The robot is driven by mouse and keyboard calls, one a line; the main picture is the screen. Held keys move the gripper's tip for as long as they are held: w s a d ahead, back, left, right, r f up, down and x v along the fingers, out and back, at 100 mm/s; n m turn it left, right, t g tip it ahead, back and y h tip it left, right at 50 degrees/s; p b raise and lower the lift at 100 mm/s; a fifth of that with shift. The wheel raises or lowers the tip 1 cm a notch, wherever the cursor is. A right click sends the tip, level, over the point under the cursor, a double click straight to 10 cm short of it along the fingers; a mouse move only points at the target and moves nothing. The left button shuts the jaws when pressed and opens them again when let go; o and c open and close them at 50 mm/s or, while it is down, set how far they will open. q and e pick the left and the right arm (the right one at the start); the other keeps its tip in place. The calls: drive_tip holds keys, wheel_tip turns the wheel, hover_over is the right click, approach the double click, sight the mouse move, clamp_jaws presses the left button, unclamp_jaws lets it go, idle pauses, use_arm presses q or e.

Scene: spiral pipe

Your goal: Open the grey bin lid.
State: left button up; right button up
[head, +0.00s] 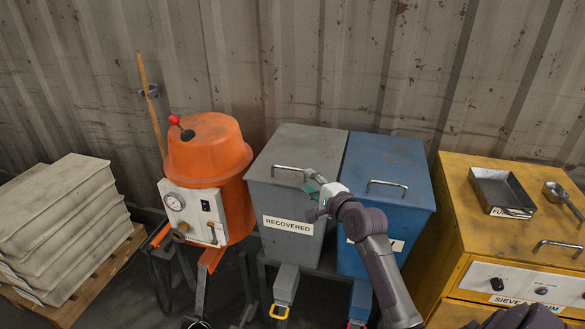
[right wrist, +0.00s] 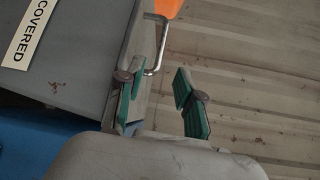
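The grey bin (head: 290,190), labelled RECOVERED, stands between the orange drum and the blue bin. Its lid (head: 310,145) lies flat and closed, with a metal bar handle (head: 288,168) at the front edge. My right gripper (head: 312,183) is at the right end of this handle, reaching in from the right. In the right wrist view its green-padded fingers (right wrist: 160,100) are spread apart. The handle (right wrist: 157,50) shows just beyond the fingertips, close to the left finger; I cannot tell whether they touch. My left gripper is not in view.
The blue bin (head: 385,165) with a similar handle stands close on the right. The orange drum (head: 205,155) with a red-knobbed lever stands on the left. A yellow cabinet (head: 450,210) bears a metal tray (head: 502,190) and a scoop. A corrugated wall (head: 300,60) is behind.

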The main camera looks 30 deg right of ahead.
sight(294, 170)
drive_tip(key=w, duration=0.3)
drive_tip(key=w+f, duration=0.1)
drive_tip(key=w, duration=0.5)
drive_tip(key=shift+w+d+f, duration=0.15)
drive_tip(key=shift+w+d, duration=0.15)
clamp_jaws()
